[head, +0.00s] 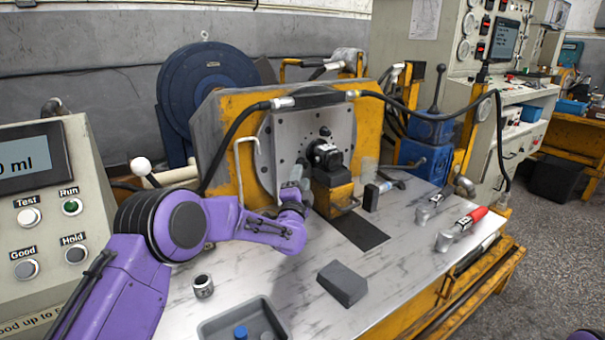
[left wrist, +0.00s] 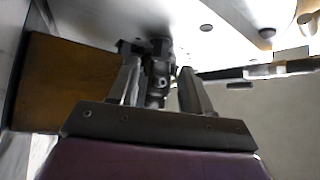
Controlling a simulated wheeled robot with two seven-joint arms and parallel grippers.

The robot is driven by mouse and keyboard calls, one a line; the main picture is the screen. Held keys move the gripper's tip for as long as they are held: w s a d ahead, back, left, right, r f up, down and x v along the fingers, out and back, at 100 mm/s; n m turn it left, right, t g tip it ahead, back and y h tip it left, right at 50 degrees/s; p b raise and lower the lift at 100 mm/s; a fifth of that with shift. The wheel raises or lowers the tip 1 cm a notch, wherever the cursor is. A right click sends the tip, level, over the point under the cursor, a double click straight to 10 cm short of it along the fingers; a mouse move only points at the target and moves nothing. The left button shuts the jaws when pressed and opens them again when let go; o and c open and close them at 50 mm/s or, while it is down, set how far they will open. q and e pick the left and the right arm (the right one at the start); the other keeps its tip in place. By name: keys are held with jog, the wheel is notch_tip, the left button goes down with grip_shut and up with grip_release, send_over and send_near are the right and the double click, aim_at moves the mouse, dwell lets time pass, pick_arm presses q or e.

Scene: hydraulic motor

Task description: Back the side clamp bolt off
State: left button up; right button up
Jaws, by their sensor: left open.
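A dark hydraulic motor (head: 328,157) is mounted in front of the grey plate (head: 285,150) of the yellow test stand. My left gripper (head: 300,184) is at the motor's left side, beside the yellow block (head: 333,196) under it. In the left wrist view my left gripper (left wrist: 158,90) is open, with one finger on each side of a dark metal bolt-like part (left wrist: 156,82), which looks like the side clamp bolt. Whether the fingers touch it cannot be told. In the head view my gripper and wrist hide this part. My right gripper is not seen.
A black hose (head: 245,122) arches over the plate. On the bench lie a grey block (head: 342,283), a metal socket (head: 203,286), a grey tray (head: 215,329) and a red-handled tool (head: 470,219). A control panel (head: 50,215) stands at left. The bench's front middle is mostly clear.

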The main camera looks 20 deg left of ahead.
pick_arm(q)
jog(key=x, duration=0.4)
grip_shut()
jog(key=n+y+b, duration=0.1)
jog(key=b, duration=0.1)
jog(key=n+t+b, duration=0.1)
jog(key=n+b, duration=0.1)
jog(key=shift+w+d+f+t+y+b, duration=0.1)
jog(key=shift+w+f+t+y+b, duration=0.05)
jog(key=shift+t+y+b, duration=0.2)
grip_release()
